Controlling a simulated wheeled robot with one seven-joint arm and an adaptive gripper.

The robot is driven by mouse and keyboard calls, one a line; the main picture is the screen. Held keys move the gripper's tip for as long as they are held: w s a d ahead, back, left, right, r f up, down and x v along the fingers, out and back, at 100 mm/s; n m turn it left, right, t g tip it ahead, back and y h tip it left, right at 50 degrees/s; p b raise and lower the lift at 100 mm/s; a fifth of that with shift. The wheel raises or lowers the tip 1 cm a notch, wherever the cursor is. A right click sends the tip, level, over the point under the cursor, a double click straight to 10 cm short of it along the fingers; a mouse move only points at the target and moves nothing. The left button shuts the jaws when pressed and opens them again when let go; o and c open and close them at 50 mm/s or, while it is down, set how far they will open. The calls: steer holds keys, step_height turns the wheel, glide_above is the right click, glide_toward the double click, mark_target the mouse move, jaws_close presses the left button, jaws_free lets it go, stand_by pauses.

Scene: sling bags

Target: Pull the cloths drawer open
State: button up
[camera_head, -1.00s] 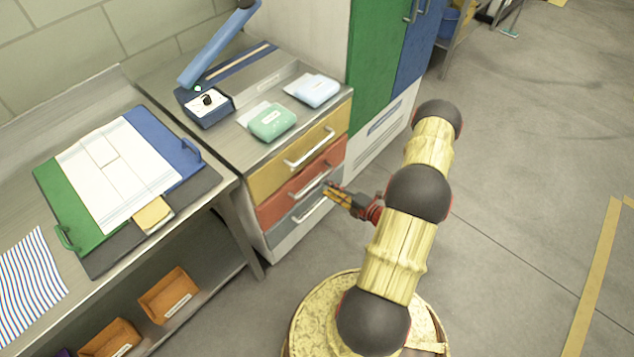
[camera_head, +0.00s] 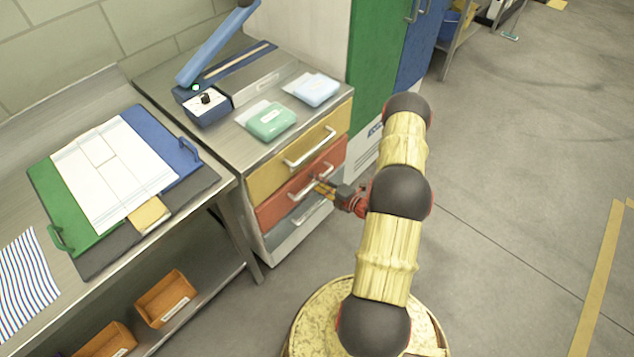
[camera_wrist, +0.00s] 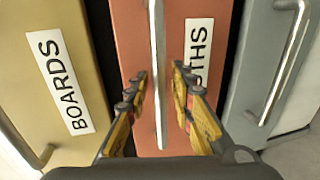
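The cloths drawer is the red middle drawer (camera_head: 275,207) of the cabinet, and it looks closed. In the wrist view its red front (camera_wrist: 130,35) carries a white label (camera_wrist: 197,50), partly hidden by a finger, with "THS" readable. Its upright-looking metal handle (camera_wrist: 157,45) runs between the two fingers of my gripper (camera_wrist: 160,82). The fingers are apart on either side of the bar, with no clear contact visible. In the head view my gripper (camera_head: 322,188) is at the red drawer's handle (camera_head: 297,190).
The yellow boards drawer (camera_head: 280,172) is above and a grey drawer (camera_head: 290,232) below, each with a bar handle. A steel table (camera_head: 225,190) stands to the left. Green and blue cabinet doors (camera_head: 378,70) are behind.

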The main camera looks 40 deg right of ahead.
jaws_close()
stand_by(0.6)
